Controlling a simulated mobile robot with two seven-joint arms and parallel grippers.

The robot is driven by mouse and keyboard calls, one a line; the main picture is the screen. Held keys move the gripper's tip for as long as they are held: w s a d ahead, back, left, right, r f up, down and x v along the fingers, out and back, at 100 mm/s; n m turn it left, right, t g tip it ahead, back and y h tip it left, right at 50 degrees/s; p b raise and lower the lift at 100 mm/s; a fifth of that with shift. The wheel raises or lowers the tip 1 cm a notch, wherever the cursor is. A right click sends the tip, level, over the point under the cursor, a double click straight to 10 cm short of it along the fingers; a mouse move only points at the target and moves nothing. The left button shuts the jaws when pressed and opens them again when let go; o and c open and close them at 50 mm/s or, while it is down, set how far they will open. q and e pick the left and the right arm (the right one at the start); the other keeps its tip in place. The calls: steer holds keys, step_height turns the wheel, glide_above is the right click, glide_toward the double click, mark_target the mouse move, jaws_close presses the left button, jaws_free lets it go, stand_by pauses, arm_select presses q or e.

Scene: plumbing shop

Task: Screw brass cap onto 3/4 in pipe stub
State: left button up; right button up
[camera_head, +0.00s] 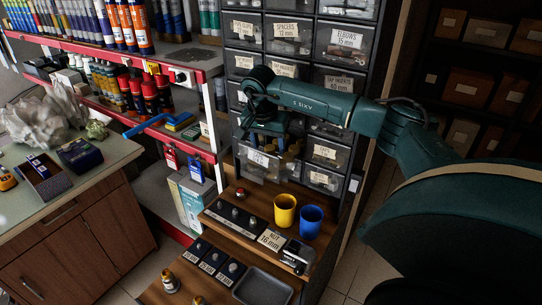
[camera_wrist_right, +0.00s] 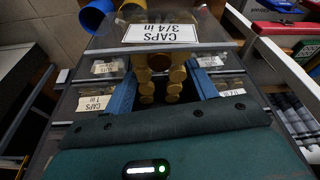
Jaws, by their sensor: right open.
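My right gripper (camera_head: 264,143) is open at a pulled-out clear drawer (camera_head: 255,172) in the parts cabinet. In the right wrist view, the gripper (camera_wrist_right: 163,88) has its two blue fingers apart, on either side of several brass caps (camera_wrist_right: 162,84). The drawer's label (camera_wrist_right: 160,33) reads "CAPS 3/4 in", upside down. The brass caps also show dimly in the head view (camera_head: 291,163); I cannot tell whether a finger touches one. Small dark stubs (camera_head: 235,212) stand in a row on the wooden bench; I cannot tell which is 3/4 in. My left gripper is out of view.
A yellow cup (camera_head: 284,211) and a blue cup (camera_head: 311,221) stand on the bench below the drawers. A grey tray (camera_head: 262,290) is at the front. Closed labelled drawers (camera_head: 338,48) surround the open one. Red-edged shelves (camera_head: 130,70) with bottles stand left.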

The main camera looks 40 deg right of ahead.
steer(key=x, duration=0.2)
steer(key=shift+d+f, duration=0.25)
steer(key=shift+f, duration=0.1)
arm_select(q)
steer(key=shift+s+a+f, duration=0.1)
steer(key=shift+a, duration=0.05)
arm_select(e)
steer(key=shift+w+d+f, duration=0.1)
steer(key=shift+f, duration=0.3)
steer(key=shift+c, duration=0.4)
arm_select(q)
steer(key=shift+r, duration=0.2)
arm_select(e)
steer(key=c, duration=1)
steer(key=shift+r, duration=0.1)
